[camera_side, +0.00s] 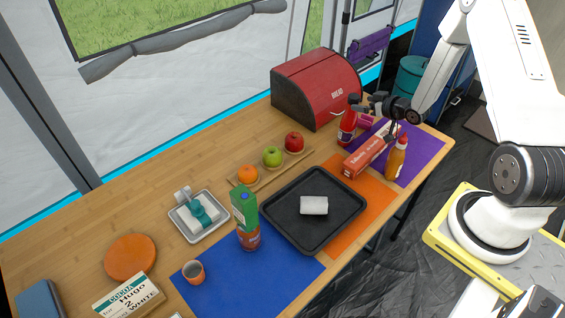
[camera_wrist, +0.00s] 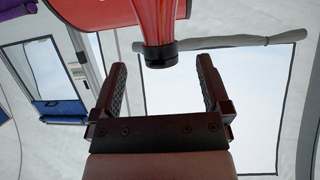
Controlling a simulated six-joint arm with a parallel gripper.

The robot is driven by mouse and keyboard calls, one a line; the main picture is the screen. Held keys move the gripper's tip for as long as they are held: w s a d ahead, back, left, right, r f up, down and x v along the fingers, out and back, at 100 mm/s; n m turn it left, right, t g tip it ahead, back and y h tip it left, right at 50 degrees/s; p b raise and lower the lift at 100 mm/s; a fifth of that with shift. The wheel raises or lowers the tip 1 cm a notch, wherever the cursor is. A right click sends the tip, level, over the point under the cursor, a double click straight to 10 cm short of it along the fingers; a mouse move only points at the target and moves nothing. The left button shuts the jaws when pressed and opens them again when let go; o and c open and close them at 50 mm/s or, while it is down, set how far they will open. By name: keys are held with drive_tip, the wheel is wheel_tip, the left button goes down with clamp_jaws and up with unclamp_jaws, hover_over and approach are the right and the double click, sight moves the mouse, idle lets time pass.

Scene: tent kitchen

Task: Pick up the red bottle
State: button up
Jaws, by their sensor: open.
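The red bottle (camera_side: 347,127) stands upright on the purple mat at the far right end of the table, in front of the bread box. My gripper (camera_side: 366,103) is beside the bottle's upper part, on its right in the side view. In the wrist view the red bottle (camera_wrist: 160,18) comes in from the top with its dark end lined up between the fingers. My gripper (camera_wrist: 161,72) is open there, with an empty gap between its fingers. I cannot tell whether a finger touches the bottle.
A red bread box (camera_side: 312,88) stands behind the bottle.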

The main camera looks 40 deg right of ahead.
sight(358, 102)
drive_tip(key=shift+f, duration=0.15)
drive_tip(key=shift+x, duration=2.45)
clamp_jaws()
